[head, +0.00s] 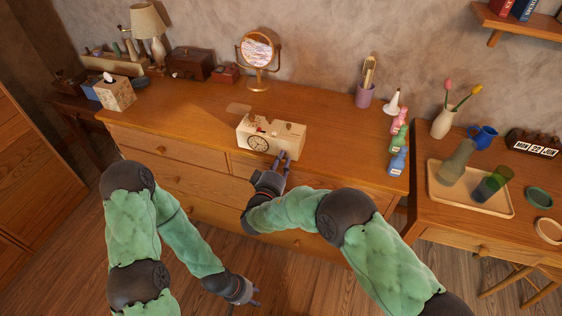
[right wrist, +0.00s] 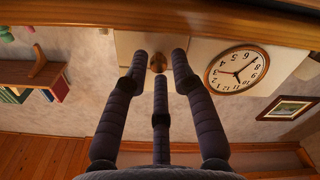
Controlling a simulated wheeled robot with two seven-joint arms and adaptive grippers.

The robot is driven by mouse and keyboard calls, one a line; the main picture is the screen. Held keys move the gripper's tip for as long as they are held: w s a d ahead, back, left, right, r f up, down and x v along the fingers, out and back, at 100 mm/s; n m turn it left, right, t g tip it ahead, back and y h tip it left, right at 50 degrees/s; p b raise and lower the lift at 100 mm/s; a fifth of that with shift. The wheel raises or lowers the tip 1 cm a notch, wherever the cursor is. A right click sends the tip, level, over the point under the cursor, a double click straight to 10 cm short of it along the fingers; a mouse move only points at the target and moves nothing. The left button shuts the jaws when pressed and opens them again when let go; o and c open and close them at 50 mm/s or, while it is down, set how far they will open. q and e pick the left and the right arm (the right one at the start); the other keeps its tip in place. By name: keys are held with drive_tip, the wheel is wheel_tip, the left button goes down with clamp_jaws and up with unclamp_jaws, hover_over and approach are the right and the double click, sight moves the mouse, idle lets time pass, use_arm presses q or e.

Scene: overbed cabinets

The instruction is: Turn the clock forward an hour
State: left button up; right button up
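The clock (head: 270,136) is a cream box with a round, wooden-rimmed dial (head: 258,143) on its front, standing near the dresser's front edge. In the right wrist view, the dial (right wrist: 237,69) is upside down with dark hands; I cannot read the time surely. A small brass knob (right wrist: 158,62) sits on the same face beside the dial. My right gripper (head: 284,157) is in front of the clock's face. Its three dark fingers (right wrist: 160,65) are spread around the knob, with visible gaps at the sides. My left gripper (head: 253,296) hangs low over the floor, empty, fingers apart.
The dresser top (head: 205,110) is clear left of the clock. A mirror (head: 258,55) stands behind it. Bottles (head: 398,160) stand at the right end. A tray (head: 470,198) with glasses is on the right-hand table. Drawer fronts (head: 165,148) lie below the edge.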

drive_tip(key=shift+s, duration=0.1)
drive_tip(key=v, duration=1.2)
